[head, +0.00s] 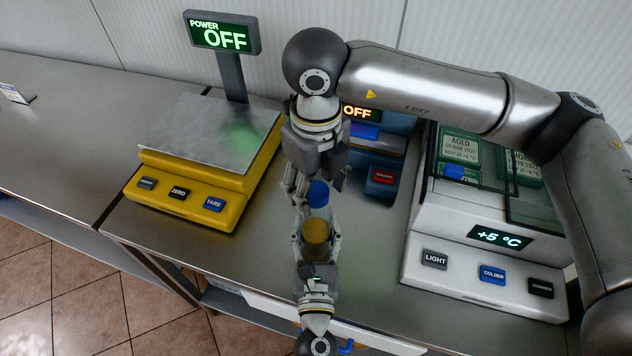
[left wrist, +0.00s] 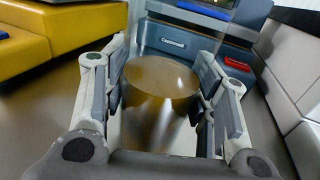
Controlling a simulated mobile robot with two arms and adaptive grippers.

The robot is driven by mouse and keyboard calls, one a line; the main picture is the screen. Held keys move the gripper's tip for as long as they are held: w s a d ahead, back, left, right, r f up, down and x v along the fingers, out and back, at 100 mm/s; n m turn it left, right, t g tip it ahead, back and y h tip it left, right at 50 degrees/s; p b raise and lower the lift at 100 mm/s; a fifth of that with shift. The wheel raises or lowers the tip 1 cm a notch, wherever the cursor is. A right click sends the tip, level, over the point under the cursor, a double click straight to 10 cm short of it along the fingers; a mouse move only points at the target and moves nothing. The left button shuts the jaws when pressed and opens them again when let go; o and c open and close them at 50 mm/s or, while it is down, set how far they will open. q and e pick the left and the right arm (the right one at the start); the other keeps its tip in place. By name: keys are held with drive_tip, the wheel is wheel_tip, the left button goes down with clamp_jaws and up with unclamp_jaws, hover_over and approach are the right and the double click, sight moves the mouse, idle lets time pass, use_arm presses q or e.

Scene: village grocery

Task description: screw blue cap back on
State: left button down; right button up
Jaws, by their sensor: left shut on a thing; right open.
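A jar with amber-brown contents (head: 316,232) is held between the fingers of my left gripper (head: 317,240), at the front of the counter. In the left wrist view the jar (left wrist: 160,95) stands between both fingers, with a flat brown top and no blue cap visible on it. The blue cap (head: 318,193) shows just beyond the jar in the head view, between the fingertips of my right gripper (head: 318,190). The right gripper points down and is open. I cannot tell whether its fingers touch the cap or how high the cap is.
A yellow scale (head: 188,200) stands left of the grippers. A blue device with a red button (head: 383,176) is behind them to the right. A white cooling case (head: 485,260) stands at right. The steel counter (head: 235,255) is bare in front of the scale.

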drive_tip(key=shift+r, duration=2.25)
drive_tip(key=shift+c, duration=0.2)
drive_tip(key=n, duration=0.2)
drive_tip(key=r+n, duration=0.1)
drive_tip(key=n, duration=0.1)
drive_tip(key=r+n, duration=0.1)
drive_tip(key=shift+n, duration=0.4)
drive_tip(key=n, duration=0.1)
drive_tip(key=r+n, duration=0.1)
drive_tip(key=n, duration=0.3)
drive_tip(key=shift+r, duration=0.25)
drive_tip(key=shift+f, duration=0.1)
drive_tip(key=shift+f, duration=3.95)
